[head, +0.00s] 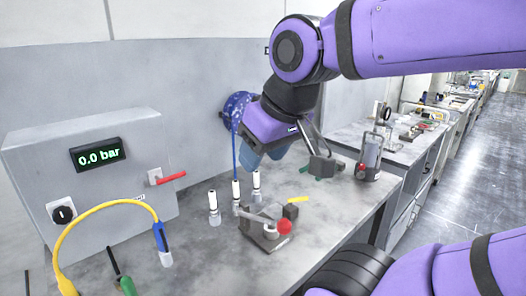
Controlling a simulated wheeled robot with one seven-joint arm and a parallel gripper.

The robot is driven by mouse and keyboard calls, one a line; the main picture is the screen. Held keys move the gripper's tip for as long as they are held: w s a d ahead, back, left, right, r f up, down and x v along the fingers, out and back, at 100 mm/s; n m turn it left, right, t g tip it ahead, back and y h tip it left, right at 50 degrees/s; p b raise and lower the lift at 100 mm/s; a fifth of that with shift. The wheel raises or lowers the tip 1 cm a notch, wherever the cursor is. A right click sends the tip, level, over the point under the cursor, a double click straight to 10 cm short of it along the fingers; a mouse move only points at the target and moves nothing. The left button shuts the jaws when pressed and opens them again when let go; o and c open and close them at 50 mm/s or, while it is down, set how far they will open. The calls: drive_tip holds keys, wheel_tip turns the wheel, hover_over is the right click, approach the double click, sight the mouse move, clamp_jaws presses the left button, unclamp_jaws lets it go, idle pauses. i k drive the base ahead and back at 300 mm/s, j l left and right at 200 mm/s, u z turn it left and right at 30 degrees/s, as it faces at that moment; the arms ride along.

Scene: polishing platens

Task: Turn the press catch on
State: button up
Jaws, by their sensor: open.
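A small metal lever device with a red ball (268,227) stands on the grey worktop. I cannot tell which of these bears the press catch, and no catch is clearly seen. My gripper (323,168) is open, above the worktop between the two devices, closer to the taller one. It appears empty and apart from both. Its far side is hidden by my purple wrist.
A grey box (110,185) at left has a "0.0 bar" display, a black knob (62,213) and a red lever (168,178). A yellow hose (95,212) arches before it. Several white-topped fittings (214,205) stand mid-worktop. Bare worktop (345,205) lies at right.

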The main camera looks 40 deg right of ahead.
sight(290, 201)
drive_tip(key=k+z, duration=0.1)
drive_tip(key=z, duration=0.25)
drive_tip(key=k+z, duration=0.1)
drive_tip(key=z, duration=0.2)
drive_tip(key=l+z, duration=0.1)
drive_tip(key=z, duration=0.25)
drive_tip(key=i+l+u, duration=0.1)
drive_tip(key=l, duration=0.2)
drive_tip(key=i+l+u, duration=0.15)
drive_tip(key=i+l, duration=0.1)
